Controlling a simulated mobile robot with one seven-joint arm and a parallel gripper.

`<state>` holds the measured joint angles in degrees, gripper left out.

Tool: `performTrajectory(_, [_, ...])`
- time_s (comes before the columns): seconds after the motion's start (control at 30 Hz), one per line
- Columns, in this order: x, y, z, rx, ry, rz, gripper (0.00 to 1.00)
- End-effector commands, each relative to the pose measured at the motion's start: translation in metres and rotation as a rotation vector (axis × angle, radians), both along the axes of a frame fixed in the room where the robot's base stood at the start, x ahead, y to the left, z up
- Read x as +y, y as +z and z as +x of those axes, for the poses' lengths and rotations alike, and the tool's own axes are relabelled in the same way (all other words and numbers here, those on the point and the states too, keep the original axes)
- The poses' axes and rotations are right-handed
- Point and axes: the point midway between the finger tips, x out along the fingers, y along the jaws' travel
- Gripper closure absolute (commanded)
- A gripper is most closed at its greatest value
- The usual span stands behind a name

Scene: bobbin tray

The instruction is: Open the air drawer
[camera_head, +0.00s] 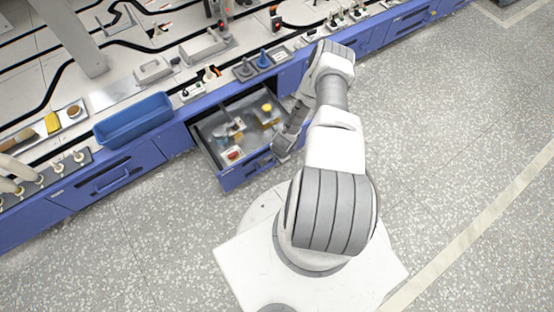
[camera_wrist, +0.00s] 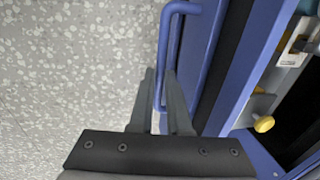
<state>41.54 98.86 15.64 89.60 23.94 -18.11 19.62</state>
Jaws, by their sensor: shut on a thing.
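A blue-fronted drawer (camera_head: 224,178) stands pulled out from the bench in the head view, with its inside showing. Its label is too small to read, so I cannot tell from it whether this is the air drawer. In the wrist view the blue drawer front (camera_wrist: 211,70) runs beside its blue bar handle (camera_wrist: 166,45). My gripper (camera_wrist: 159,85) has one finger on each side of the handle and is shut on it near one end. In the head view my gripper (camera_head: 281,153) is at the drawer's front right, and the handle is hard to make out there.
Small parts lie in the drawer, including a yellow knob (camera_head: 267,108) and a red piece (camera_head: 233,155). A blue bin (camera_head: 134,120) sits on the bench to the left. A closed drawer (camera_head: 112,181) is below it. The speckled floor (camera_head: 450,150) is clear to the right.

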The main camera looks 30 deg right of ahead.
Motion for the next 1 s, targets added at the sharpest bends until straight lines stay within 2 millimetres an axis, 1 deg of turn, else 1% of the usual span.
performTrajectory(0.53, [0.0005,0.0,-0.0001,0.0,0.001,0.001,1.0])
performTrajectory(0.57, [0.0005,0.0,0.0,0.0,0.001,0.001,0.81])
performTrajectory(0.7, [0.0005,0.0,0.0,0.0,0.001,0.001,0.56])
performTrajectory(1.0, [0.0001,0.001,0.0,0.0,0.0,0.0,0.55])
